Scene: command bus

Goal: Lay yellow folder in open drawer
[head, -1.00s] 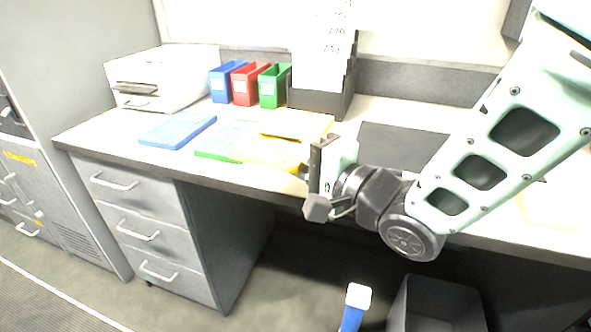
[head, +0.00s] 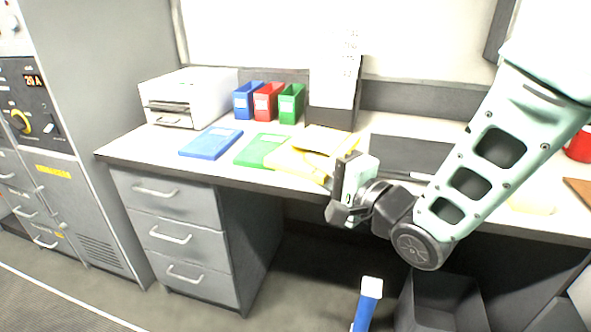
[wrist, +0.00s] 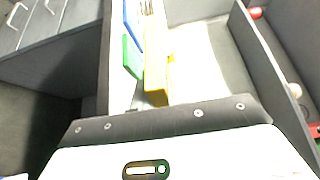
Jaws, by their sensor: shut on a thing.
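A yellow folder (head: 300,163) lies at the desk's front edge, beside a green folder (head: 260,150). My gripper (head: 342,182) is at its right end and shut on it; the jaws hide the held edge. In the wrist view the yellow folder (wrist: 156,78) lies ahead of my gripper, beside the green folder (wrist: 132,57). A second yellow piece (head: 326,140) lies just behind; I cannot tell whether it is separate. The desk's drawers, top (head: 160,190), middle (head: 172,235) and bottom (head: 186,275), all look shut in the head view.
A blue folder (head: 211,143) lies left of the green one. A printer (head: 185,95) and blue, red and green file boxes (head: 268,103) stand behind. A dark bin (head: 440,300) and a blue-and-white object (head: 368,302) are below the desk.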

